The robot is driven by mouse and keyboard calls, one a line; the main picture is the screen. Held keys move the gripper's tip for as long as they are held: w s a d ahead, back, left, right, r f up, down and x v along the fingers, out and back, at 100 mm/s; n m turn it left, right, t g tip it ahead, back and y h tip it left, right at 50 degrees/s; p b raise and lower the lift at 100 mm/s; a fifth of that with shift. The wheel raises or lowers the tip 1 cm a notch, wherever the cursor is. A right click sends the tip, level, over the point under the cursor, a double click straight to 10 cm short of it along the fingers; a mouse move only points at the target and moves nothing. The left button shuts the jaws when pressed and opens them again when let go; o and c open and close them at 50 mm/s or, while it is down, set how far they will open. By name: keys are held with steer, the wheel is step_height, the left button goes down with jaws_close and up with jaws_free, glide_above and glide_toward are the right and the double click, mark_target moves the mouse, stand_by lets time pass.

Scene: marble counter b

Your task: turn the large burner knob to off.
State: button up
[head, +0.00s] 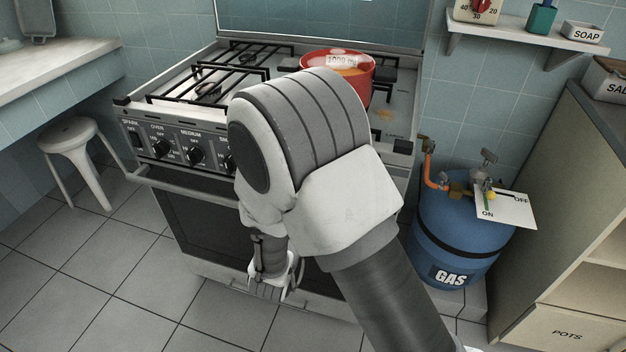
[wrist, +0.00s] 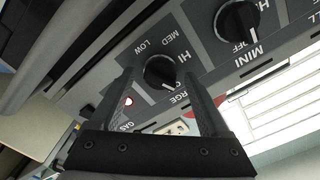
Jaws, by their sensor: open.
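The large burner knob (wrist: 160,72) is round and black on the grey panel in the wrist view. The visible end of its label reads "RGE", with HI, MED and LOW around it. A pale mark shows near its lower edge; I cannot tell its exact setting, and its OFF label does not show clearly. My gripper (wrist: 159,76) is open, with one finger on each side of this knob in the picture. I cannot tell whether the fingers touch it. In the head view my arm hides this knob.
The mini knob (wrist: 237,20) is beside it. On the stove (head: 170,100) a red pot (head: 366,78) stands at the back right. A blue gas bottle (head: 455,235) stands right of the stove, a stool (head: 72,133) left.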

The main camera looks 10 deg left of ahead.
steer(key=n+p, duration=0.1)
steer(key=n, duration=0.2)
steer(key=s+b, duration=0.1)
steer(key=s, duration=0.6)
steer(key=shift+a, duration=0.3)
stand_by(0.4)
steer(key=s+a+p, duration=0.1)
steer(key=s+p, duration=0.1)
steer(key=s, duration=1.5)
steer(key=shift+s+a, duration=0.2)
